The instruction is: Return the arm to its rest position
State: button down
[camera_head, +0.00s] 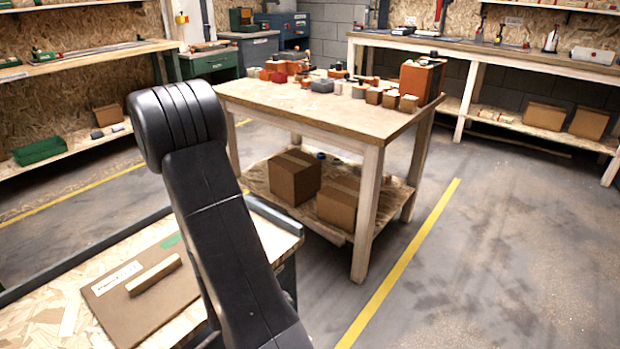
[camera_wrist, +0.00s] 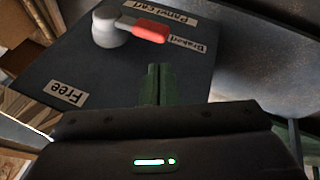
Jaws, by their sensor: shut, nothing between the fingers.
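My gripper (camera_wrist: 157,72) shows in the wrist view as two green fingers side by side, shut with nothing between them. It is over or in front of a dark panel (camera_wrist: 115,75) with white labels, one reading "Free". My black arm (camera_head: 215,215) rises across the left middle of the head view, its bulky joint at the top. The gripper itself does not show in the head view.
In the head view, a worktable (camera_head: 265,98) with several small blocks stands behind my arm. A brown board (camera_head: 140,306) lies on the low bench at left. The right floor is clear.

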jog(key=shift+w+d+f+b, duration=0.15)
jog(key=shift+w+f+b, duration=0.25)
jog(key=shift+w+f, duration=0.25)
jog(key=shift+w+d+f+b, duration=0.15)
jog(key=shift+w+f+b, duration=0.25)
jog(key=shift+w+f, duration=0.25)
jog(key=shift+d, duration=0.1)
